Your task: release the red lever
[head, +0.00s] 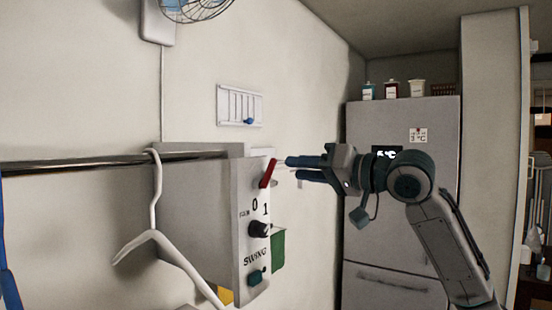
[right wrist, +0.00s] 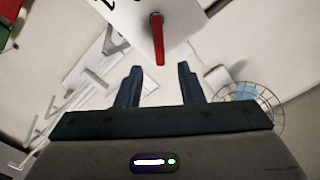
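The red lever (head: 268,173) is at the top of the front face of a grey control box (head: 252,205), tilted with its upper end to the right. In the right wrist view the red lever (right wrist: 158,40) stands out from the pale box face, ahead of and between the fingertips. My right gripper (head: 288,168) reaches in from the right with its fingertips beside the lever's upper end. Its two fingers are apart in the right wrist view (right wrist: 160,72), with nothing held between them. Whether a finger touches the lever cannot be told. My left gripper is not in view.
A metal rail (head: 100,162) with a white hanger (head: 155,235) runs at the left. A wall panel (head: 239,105) is above, a fridge (head: 385,240) behind my right arm, and a fan (head: 195,8) at the top.

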